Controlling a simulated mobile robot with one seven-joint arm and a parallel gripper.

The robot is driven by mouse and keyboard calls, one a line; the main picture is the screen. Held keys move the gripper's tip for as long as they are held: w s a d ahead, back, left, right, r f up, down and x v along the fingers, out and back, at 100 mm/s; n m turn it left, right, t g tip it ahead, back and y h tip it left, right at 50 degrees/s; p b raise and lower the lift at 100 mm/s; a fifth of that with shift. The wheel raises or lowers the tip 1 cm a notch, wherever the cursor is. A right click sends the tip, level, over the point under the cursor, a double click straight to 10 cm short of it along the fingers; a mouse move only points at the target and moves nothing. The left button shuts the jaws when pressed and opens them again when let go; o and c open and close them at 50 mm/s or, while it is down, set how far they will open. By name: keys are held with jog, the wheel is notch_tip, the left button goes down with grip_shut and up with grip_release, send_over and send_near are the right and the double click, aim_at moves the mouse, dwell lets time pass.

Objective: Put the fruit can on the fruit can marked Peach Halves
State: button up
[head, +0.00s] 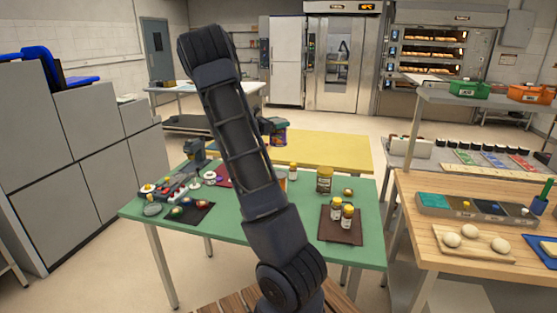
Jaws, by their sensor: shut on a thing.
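My gripper (271,125) shows beside my raised arm, above the far part of the green table (235,226). It is shut on a fruit can (279,137) with a dark, reddish and bluish label, held in the air; my arm hides its left part. An orange-coloured thing (283,184) on the table, mostly hidden behind my arm, may be another can. I cannot read any label, so I cannot tell which thing is the can marked Peach Halves.
Right of my arm stand a large brown jar (324,180), a small yellow-lidded jar (293,171) and two jars (336,209) on a brown mat (328,232). A yellow table (335,150) lies behind, a wooden bench (420,215) right.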

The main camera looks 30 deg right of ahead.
notch_tip(320, 180, down, 16)
jog(key=shift+r, duration=0.2)
dwell(0.4)
jog(key=shift+f, duration=0.1)
jog(key=o, duration=2)
jog(key=shift+c, duration=0.2)
